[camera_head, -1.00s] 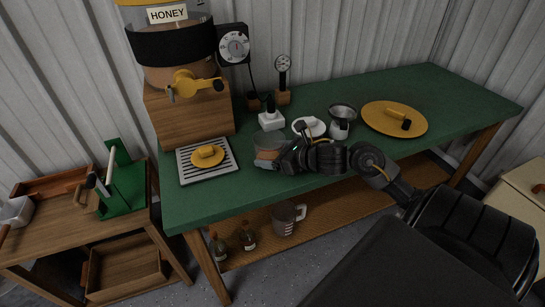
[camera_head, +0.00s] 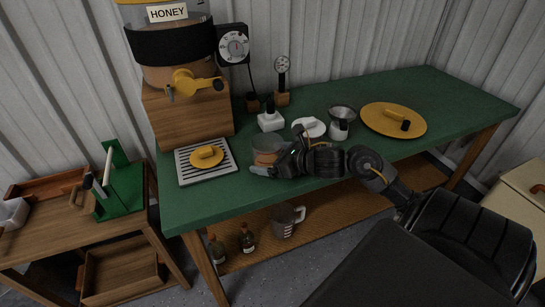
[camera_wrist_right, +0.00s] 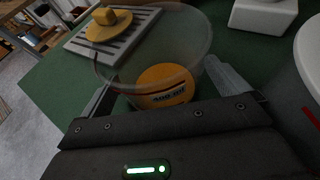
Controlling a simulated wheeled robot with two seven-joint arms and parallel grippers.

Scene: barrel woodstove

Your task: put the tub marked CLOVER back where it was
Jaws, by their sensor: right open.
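My right gripper (camera_head: 277,158) is open at the tub's near right side. In the wrist view its two fingers (camera_wrist_right: 165,92) stand apart on either side of the tub. I cannot tell whether either finger touches it. My left gripper is not in view.
The slatted tray (camera_head: 186,175) with a yellow handled lid (camera_head: 207,157) lies left, below the HONEY tank (camera_head: 170,75). A white scale-like block (camera_head: 270,122), white disc (camera_head: 310,128), metal funnel cup (camera_head: 341,122) and yellow handled disc (camera_head: 392,121) stand behind and right.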

